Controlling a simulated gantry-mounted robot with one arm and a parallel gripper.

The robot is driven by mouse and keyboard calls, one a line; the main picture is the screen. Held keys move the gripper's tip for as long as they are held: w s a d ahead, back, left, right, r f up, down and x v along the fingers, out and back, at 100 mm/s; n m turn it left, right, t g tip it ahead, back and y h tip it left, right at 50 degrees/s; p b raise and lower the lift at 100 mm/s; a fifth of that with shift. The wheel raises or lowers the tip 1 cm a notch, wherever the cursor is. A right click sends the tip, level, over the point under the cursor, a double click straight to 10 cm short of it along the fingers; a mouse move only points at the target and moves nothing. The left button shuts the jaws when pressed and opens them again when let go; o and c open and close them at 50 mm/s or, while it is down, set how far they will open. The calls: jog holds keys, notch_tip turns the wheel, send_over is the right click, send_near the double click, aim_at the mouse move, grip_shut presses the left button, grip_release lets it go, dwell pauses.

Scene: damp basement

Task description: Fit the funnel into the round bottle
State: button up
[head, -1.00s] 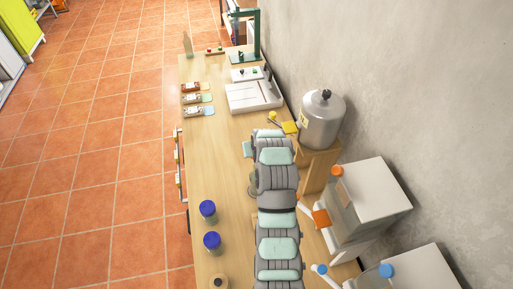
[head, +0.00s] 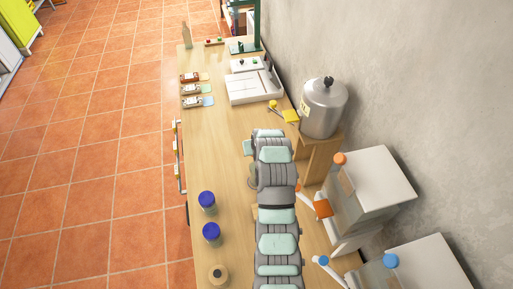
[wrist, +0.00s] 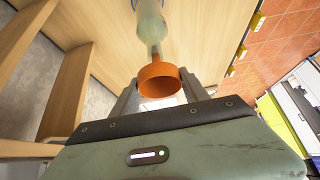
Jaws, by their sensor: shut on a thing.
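The orange funnel (wrist: 157,82) is between the fingers of my gripper (wrist: 160,98) in the wrist view, its wide rim facing the camera. The gripper is shut on it. In the head view my arm covers the gripper and the funnel.
A steel vessel (head: 324,108) and white-topped tanks (head: 375,185) stand on the right by the wall. A white tray (head: 252,88) lies further back.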

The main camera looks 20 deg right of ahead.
jog(key=shift+f, duration=0.4)
dwell(0.5)
jog(key=o, duration=1.9)
jog(key=shift+r, duration=0.1)
jog(key=shift+r, duration=3.45)
jog(key=shift+p, duration=0.3)
